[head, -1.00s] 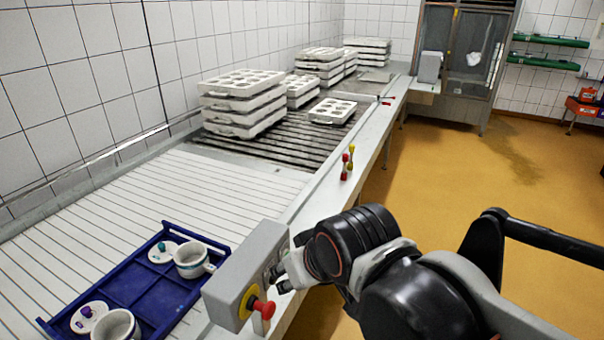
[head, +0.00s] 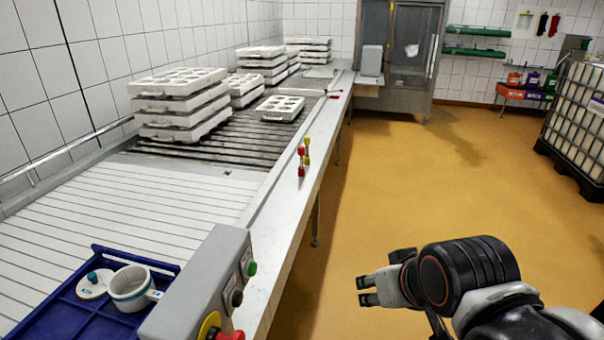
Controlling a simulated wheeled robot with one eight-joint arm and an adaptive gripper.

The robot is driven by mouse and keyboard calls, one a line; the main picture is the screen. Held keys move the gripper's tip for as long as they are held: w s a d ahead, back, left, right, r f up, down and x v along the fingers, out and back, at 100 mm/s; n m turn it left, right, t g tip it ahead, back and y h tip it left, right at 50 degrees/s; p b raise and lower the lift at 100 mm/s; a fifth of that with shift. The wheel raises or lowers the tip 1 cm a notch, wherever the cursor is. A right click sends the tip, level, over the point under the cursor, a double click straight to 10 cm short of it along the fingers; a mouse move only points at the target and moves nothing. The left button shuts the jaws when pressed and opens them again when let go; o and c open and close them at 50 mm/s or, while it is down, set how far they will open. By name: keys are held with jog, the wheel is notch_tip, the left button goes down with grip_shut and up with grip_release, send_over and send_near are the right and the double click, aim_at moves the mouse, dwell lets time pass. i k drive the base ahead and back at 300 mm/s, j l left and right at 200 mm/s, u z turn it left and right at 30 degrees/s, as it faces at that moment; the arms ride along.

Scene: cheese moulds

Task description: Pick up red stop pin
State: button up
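A small red pin (head: 301,163) stands upright on the pale ledge (head: 283,203) along the conveyor's right side. A yellow pin (head: 307,152) stands close behind it and partly overlaps it in the view. My gripper (head: 366,290) is at the lower right, over the floor side of the ledge. Its two dark fingertips point left and are apart, with nothing between them. It is well apart from the pins, which stand farther away and to the left.
A grey control box (head: 196,285) with buttons stands at the near ledge. A blue tray (head: 95,315) with a cup (head: 133,288) lies on the conveyor. Stacked white moulds (head: 180,105) stand farther back. The yellow floor (head: 430,190) right of the ledge is clear.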

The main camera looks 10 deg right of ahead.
aim_at(301, 149)
jog(key=i+l+u, duration=0.4)
jog(key=i, duration=0.35)
jog(key=i+l+u, duration=0.4)
jog(key=i+l, duration=0.25)
jog(key=i+l+u, duration=0.4)
jog(key=i+l, duration=0.25)
jog(key=l, duration=0.2)
jog(key=z, duration=0.2)
